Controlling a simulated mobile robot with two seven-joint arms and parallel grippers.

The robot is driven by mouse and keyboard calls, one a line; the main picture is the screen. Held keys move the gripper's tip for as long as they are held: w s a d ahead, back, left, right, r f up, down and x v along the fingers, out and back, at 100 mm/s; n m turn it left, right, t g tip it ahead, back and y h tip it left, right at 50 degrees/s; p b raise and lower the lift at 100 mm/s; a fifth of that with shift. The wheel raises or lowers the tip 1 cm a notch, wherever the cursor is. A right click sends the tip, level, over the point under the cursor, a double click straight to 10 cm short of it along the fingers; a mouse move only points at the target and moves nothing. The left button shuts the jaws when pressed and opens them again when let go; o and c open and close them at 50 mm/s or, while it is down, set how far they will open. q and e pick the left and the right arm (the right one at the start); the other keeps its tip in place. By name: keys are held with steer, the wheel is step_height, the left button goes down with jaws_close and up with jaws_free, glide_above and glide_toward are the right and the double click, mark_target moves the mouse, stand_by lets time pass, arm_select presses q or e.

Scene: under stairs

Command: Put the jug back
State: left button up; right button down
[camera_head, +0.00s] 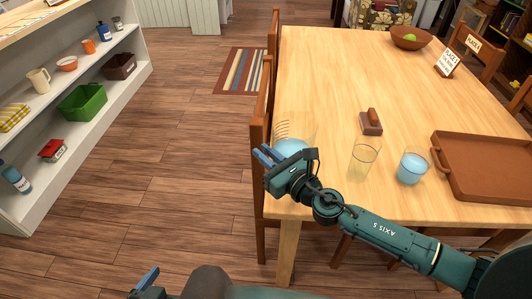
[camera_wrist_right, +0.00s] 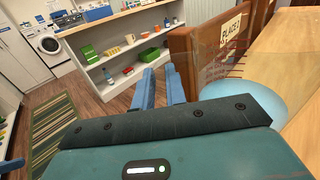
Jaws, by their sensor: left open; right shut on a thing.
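A clear jug (camera_head: 295,125) with dark markings and pale blue liquid is at the near left corner of the wooden table (camera_head: 340,60). My right gripper (camera_head: 268,157) is at its left side, shut on it; the part between the fingers is hard to make out. In the right wrist view the see-through jug (camera_wrist_right: 225,70) is right of the blue fingers, with its blue liquid low down. Whether its base touches the table is hidden behind my gripper. My left gripper (camera_head: 148,280) is open and empty at the bottom left, over the floor.
Near the jug stand an empty glass (camera_head: 364,157), a glass with blue liquid (camera_head: 412,168) and a brown handled block (camera_head: 371,122). A brown tray (camera_head: 485,160) lies to the right. A chair (camera_head: 260,125) borders the table's left edge. White shelves (camera_head: 100,85) hold a cream pitcher (camera_head: 38,80) and bins.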

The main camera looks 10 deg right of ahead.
arm_select(q)
steer(key=shift+s+d+f, duration=0.1)
steer(key=shift+f, duration=0.05)
arm_select(e)
steer(key=c, duration=1.4)
jaws_free()
steer(key=shift+f, duration=0.1)
steer(key=shift+c, duration=0.2)
steer(key=shift+r, duration=0.25)
steer(key=b+v, duration=0.2)
steer(key=v, duration=0.9)
arm_select(q)
steer(key=shift+f, duration=0.55)
arm_select(e)
steer(key=s+a+f+n+g+h, duration=0.1)
steer(key=s+f+n, duration=0.4)
steer(key=n, duration=1.1)
steer(key=s+a+f+n+g+h, duration=0.2)
steer(key=s+f+n, duration=0.4)
steer(key=n, duration=1)
steer(key=shift+s+f+g+h, duration=0.3)
steer(key=shift+s+g+h, duration=0.1)
steer(key=shift+s+h, duration=0.2)
